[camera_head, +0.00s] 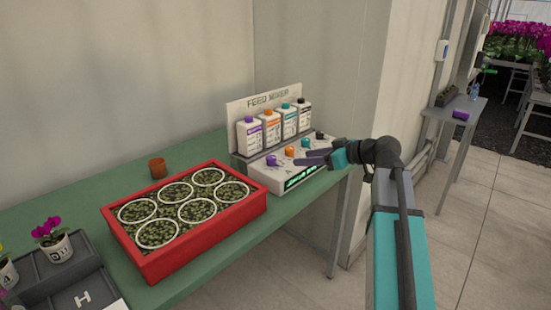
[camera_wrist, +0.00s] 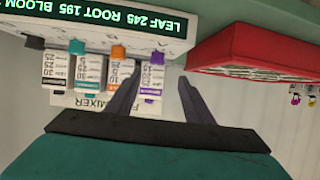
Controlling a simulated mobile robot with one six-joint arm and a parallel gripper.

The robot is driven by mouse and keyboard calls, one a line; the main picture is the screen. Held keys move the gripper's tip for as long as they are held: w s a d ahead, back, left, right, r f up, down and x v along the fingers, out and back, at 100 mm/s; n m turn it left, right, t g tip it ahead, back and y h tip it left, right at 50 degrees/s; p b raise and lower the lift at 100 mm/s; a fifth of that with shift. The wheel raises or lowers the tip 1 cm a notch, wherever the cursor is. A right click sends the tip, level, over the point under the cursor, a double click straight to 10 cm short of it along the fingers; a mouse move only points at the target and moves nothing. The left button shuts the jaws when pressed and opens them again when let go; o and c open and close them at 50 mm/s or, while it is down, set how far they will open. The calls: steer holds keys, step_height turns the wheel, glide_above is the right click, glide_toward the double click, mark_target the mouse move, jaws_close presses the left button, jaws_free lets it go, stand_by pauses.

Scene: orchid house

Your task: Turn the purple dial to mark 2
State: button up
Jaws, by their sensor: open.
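The purple dial (camera_head: 271,160) is the leftmost knob on the sloped face of the white feed mixer (camera_head: 262,178). In the wrist view, upside down, the purple dial (camera_wrist: 157,57) shows between the lines of my two fingers, beyond their tips. My gripper (camera_head: 308,157) is open and empty, in front of the mixer and to the right of the purple dial in the head view. Its fingers also show spread in the wrist view (camera_wrist: 157,78). They appear apart from the dial. Mark 2 and the dial's pointer are too small to read.
Orange (camera_head: 289,152), teal (camera_head: 305,143) and black (camera_head: 319,134) dials sit beside the purple one. Capped bottles stand behind. A lit display (camera_wrist: 95,18) runs along the mixer's front. A red tray (camera_head: 190,245) of plants is left of the mixer, with a brown pot (camera_head: 157,168) behind.

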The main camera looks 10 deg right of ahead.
mark_target(272, 157)
steer(key=shift+w+r, duration=0.35)
steer(key=shift+r, duration=0.15)
steer(key=shift+w, duration=0.1)
steer(key=shift+w+f, duration=0.1)
steer(key=x, duration=1.3)
steer(key=shift+w+a+f, duration=0.1)
steer(key=shift+w+a, duration=0.05)
steer(key=shift+w, duration=0.05)
steer(key=c, duration=1)
